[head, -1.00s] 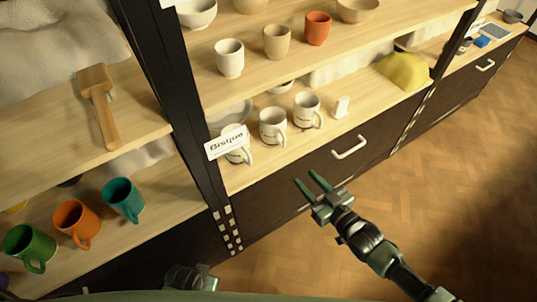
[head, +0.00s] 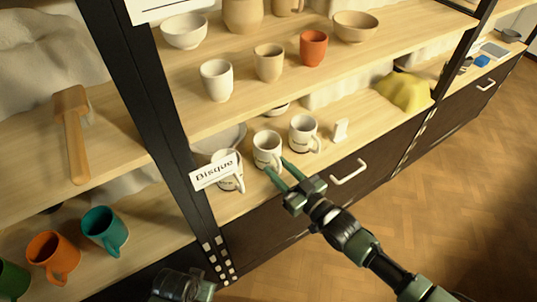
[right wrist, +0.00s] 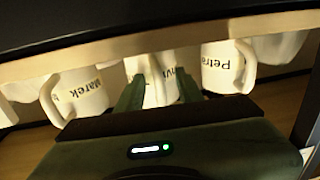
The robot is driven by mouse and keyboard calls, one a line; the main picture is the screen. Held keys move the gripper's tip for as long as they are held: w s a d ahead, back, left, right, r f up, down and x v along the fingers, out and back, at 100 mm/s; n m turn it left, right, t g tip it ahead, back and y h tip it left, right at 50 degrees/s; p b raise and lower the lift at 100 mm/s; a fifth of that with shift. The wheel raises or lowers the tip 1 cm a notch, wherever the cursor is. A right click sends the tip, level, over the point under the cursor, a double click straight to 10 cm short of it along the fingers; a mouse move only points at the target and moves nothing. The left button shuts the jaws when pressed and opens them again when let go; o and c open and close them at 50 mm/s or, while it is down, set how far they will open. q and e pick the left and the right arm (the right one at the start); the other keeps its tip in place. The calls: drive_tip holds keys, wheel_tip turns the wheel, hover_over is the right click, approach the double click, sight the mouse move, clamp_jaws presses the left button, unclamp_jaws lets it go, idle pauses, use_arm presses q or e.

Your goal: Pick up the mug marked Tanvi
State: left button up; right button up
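Three white mugs stand in a row on the lower shelf. The middle mug (head: 267,147) faces my right gripper (head: 279,168), whose two green fingers are open and reach toward its front. In the right wrist view this mug (right wrist: 158,82) shows between the fingers (right wrist: 159,92), with only the letters "nvi" readable; the rest of its mark is hidden. I cannot tell if the fingers touch it. A mug marked Marek (right wrist: 82,92) stands to its left and one marked Petra (right wrist: 222,68) to its right. What seems to be my left gripper (head: 182,286) shows at the bottom edge, fingers not clear.
A "Bisque" sign (head: 216,171) partly hides the left mug (head: 228,182). The shelf above, with cups and bowls, overhangs the row. A small white card (head: 340,130) and a yellow cloth (head: 405,91) lie right. A drawer handle (head: 348,173) sits below the shelf.

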clamp_jaws()
idle(1.4)
